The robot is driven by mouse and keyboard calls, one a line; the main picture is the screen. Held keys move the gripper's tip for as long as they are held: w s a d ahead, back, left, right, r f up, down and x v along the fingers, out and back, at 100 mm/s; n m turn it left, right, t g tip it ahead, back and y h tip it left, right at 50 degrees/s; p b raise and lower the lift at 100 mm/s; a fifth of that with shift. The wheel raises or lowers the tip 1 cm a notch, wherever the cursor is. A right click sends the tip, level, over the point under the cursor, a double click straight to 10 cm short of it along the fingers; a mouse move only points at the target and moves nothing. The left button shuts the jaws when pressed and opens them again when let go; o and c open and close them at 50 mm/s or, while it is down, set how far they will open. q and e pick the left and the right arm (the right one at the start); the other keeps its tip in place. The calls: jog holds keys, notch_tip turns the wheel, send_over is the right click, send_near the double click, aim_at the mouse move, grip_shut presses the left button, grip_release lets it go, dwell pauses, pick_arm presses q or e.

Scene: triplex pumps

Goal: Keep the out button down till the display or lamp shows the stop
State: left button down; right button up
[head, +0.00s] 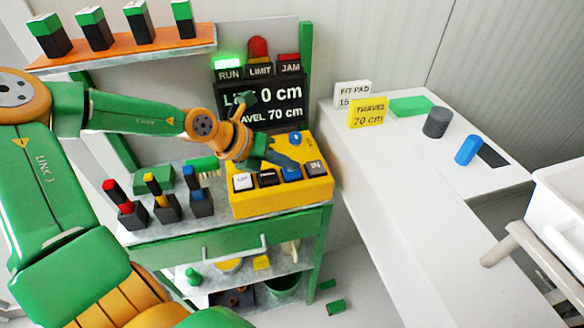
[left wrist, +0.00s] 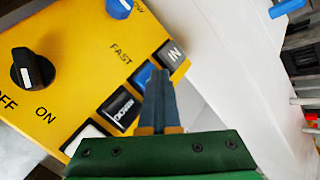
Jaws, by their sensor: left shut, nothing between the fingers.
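The yellow control box (head: 285,200) carries a white UP button (head: 243,182), a black DOWN button (head: 267,178), a blue button (head: 291,174) and a dark IN button (head: 314,168). The blue button's label is hidden; in the left wrist view this button (left wrist: 142,79) is partly behind my fingers. My left gripper (head: 289,165) is shut and empty, its tips at the blue button; I cannot tell whether they press it. The display (head: 262,105) reads 0 cm above and travel 70 cm below. The green RUN lamp (head: 228,63) is lit; the LIMIT lamp (head: 258,50) looks unlit.
A JAM lamp (head: 289,64) stands beside LIMIT. A black OFF/ON knob (left wrist: 32,69) sits on the box. Several coloured-handled tools (head: 160,197) stand left of it. A white counter (head: 385,175) at right holds a yellow "TRAVEL 70 cm" sign (head: 368,113).

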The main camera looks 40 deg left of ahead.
aim_at(287, 173)
pick_arm(q)
jog(key=shift+r+p, duration=0.3)
jog(key=shift+r, duration=0.4)
notch_tip(287, 173, up, 5)
jog(key=p, duration=0.3)
jog(key=shift+r+p, duration=0.1)
jog(key=shift+p, duration=0.25)
